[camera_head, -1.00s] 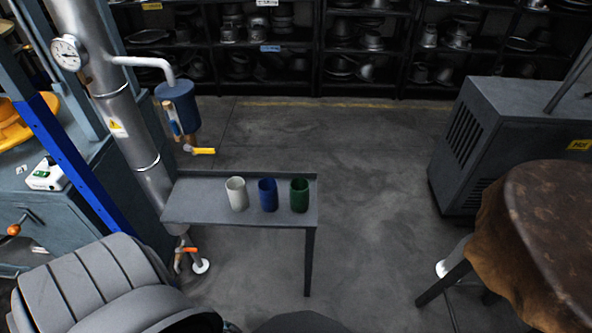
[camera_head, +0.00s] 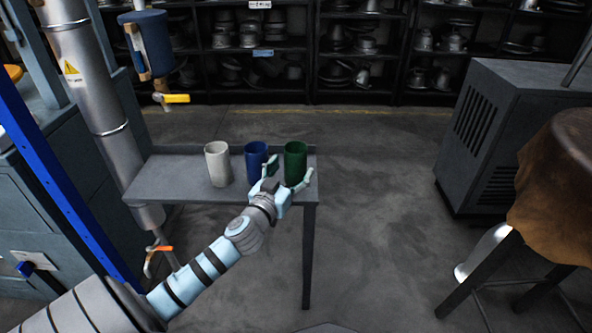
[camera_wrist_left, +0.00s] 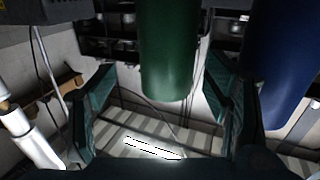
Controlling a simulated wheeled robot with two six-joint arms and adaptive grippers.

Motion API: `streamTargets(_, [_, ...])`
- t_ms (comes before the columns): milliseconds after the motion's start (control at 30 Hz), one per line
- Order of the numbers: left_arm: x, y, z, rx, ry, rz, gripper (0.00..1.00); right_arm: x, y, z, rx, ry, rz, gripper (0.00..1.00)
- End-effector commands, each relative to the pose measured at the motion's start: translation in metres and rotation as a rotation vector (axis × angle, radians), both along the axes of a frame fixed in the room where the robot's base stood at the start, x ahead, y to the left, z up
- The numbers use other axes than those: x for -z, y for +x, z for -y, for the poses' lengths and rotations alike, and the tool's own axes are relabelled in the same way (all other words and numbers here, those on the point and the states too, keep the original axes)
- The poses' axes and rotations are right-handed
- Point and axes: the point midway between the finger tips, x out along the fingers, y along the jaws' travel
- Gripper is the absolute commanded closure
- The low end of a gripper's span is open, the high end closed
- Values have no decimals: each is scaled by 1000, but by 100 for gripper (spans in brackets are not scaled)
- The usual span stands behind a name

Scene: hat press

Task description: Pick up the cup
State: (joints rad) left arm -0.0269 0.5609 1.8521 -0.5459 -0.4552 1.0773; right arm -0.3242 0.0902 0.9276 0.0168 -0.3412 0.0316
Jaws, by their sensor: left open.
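Three cups stand upright in a row on a small grey metal table (camera_head: 160,182): a white cup (camera_head: 217,164), a blue cup (camera_head: 256,160) and a green cup (camera_head: 296,163). My left gripper (camera_head: 289,174) is open at the table's front edge, in front of the green cup. In the left wrist view, the green cup (camera_wrist_left: 168,50) appears between the open fingers (camera_wrist_left: 168,108), and the blue cup (camera_wrist_left: 283,65) is to the right. I cannot tell whether the fingers touch the green cup. My right gripper is not in view.
A metal pipe (camera_head: 95,80) rises at the table's left end. A blue tank with a yellow-handled valve (camera_head: 172,98) hangs behind. A grey cabinet (camera_head: 510,120) and a leather-covered stand (camera_head: 560,180) are at the right. The floor between is clear.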

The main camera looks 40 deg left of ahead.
Motion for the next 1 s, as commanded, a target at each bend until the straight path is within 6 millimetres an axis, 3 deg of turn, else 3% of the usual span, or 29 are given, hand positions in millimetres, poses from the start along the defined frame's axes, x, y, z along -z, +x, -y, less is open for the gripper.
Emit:
streamTargets(300, [2, 47, -20, -1, -1, 0, 29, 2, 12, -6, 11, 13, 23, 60])
streamTargets(500, [2, 49, -20, 1, 1, -1, 29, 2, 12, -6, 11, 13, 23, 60])
streamTargets(833, [3, 48, -20, 0, 1, -1, 80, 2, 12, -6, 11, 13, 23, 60])
streamTargets(1000, [2, 48, -20, 1, 1, -1, 84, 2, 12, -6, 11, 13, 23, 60])
